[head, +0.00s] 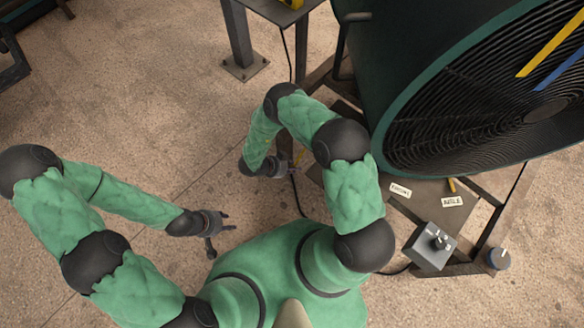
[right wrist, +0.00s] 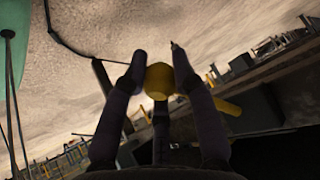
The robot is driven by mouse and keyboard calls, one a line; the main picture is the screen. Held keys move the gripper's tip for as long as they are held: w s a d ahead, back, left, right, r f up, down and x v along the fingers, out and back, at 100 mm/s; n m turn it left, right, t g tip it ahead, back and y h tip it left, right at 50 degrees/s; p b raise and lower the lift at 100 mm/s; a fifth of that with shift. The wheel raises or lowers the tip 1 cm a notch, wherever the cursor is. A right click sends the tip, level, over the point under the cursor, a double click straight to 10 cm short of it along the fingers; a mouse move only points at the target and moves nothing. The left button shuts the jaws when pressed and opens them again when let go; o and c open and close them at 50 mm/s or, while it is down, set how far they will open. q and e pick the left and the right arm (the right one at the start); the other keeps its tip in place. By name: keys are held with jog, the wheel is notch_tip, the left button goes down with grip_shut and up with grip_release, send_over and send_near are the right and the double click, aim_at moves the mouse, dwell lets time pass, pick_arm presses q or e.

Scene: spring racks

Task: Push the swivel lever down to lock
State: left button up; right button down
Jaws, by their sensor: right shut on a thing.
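The swivel lever shows as a rounded yellow knob (right wrist: 159,80) between the fingers in the right wrist view. My right gripper (right wrist: 160,66) is shut on this knob, with a finger on each side of it and a third finger below. In the head view my right gripper (head: 286,168) is at the left side of the fan stand, and a bit of the yellow lever (head: 299,158) shows beside it. The lever's pivot is hidden. My left gripper (head: 224,233) hangs open and empty over the bare floor, left of the stand.
A large dark green drum fan (head: 400,90) stands on a metal frame at the right. A grey control box (head: 432,246) with a small stick sits on the frame, near two white labels (head: 401,189). A cable (head: 295,195) runs by my right gripper.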

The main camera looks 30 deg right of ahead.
jog(key=shift+s+a+f, duration=0.1)
jog(key=shift+a+f, duration=0.05)
jog(key=c, duration=1)
grip_release()
jog(key=shift+w+a+r, duration=0.2)
jog(key=shift+a+r, duration=0.05)
jog(key=shift+r, duration=0.15)
jog(key=v, duration=1.1)
